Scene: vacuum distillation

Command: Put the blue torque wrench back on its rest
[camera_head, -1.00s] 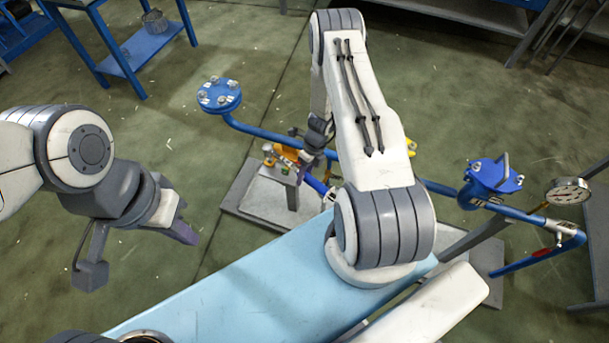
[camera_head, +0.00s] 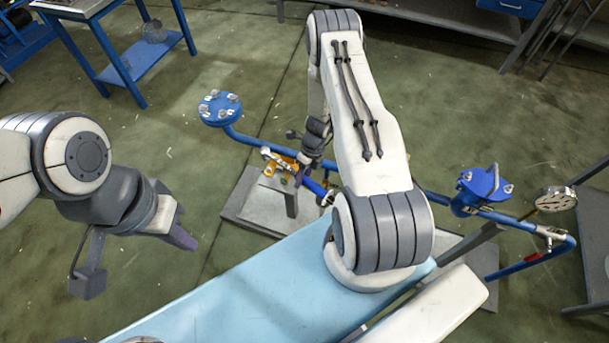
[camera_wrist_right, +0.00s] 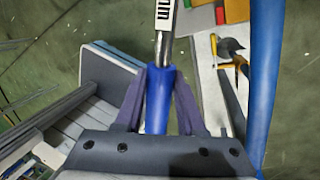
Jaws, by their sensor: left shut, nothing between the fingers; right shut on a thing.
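The blue torque wrench (camera_wrist_right: 157,98) has a blue handle, a silver shaft and a white label with dark lettering. In the right wrist view, my right gripper (camera_wrist_right: 160,78) is shut on its handle, and the shaft runs out of the picture at the top. In the head view, my right gripper (camera_head: 305,168) is small and partly hidden by its own arm; a short piece of the wrench's blue handle (camera_head: 312,187) shows below it. My left gripper (camera_head: 184,239) is shut and empty over the floor at left. I cannot make out the wrench's rest.
Blue pipework with a bolted flange (camera_head: 220,107), a lidded blue fitting (camera_head: 481,188) and a pressure gauge (camera_head: 556,199) stands around the right gripper. A pipe (camera_wrist_right: 265,80) runs close at right in the wrist view. A blue table (camera_head: 145,50) stands at back left.

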